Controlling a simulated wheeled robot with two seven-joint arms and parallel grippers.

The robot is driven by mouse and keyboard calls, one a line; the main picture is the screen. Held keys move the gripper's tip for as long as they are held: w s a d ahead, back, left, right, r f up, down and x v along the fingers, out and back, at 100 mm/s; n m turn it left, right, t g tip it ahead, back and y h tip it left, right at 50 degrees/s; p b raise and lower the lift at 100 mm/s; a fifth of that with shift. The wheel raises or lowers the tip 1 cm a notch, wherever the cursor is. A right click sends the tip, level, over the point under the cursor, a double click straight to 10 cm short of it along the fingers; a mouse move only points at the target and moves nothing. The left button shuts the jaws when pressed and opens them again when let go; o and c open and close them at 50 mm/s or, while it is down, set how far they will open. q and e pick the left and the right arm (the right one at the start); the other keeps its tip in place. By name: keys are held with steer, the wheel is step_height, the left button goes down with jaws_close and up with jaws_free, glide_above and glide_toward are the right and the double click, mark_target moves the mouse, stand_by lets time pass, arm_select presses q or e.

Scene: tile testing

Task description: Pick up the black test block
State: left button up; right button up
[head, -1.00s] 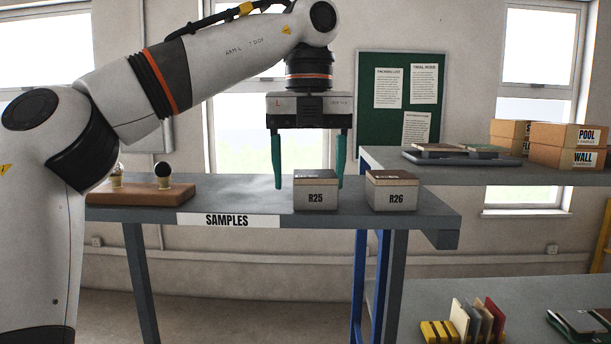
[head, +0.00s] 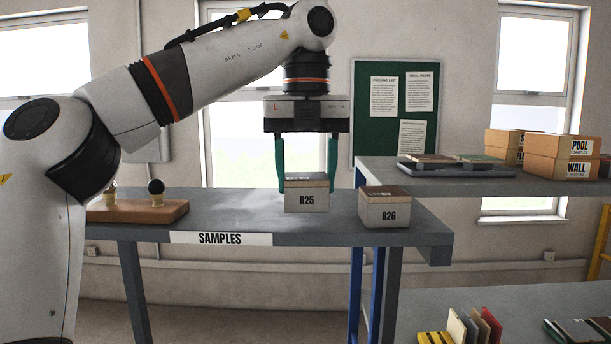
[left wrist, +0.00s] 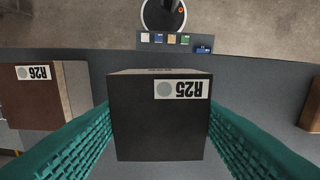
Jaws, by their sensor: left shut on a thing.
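The black test block is the one labelled R25 (head: 306,199), a pale-sided block with a dark top. Its black top fills the middle of the left wrist view (left wrist: 160,125). My left gripper (head: 306,186) points straight down over it, with green fingers against its two opposite sides. The gripper is shut on the block and holds it upright, a little above the grey samples bench (head: 250,215). The green fingers also show on both sides of the block in the left wrist view. My right gripper is not in view.
A brown-topped block labelled R26 (head: 385,212) stands close to the right on the bench. A wooden stand (head: 135,211) with two round-headed tools is at the left. A higher grey shelf (head: 450,182) with boxes stands at the right. The bench between stand and R25 is clear.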

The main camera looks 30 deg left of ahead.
arm_select(q)
steer(key=shift+r, duration=2.55)
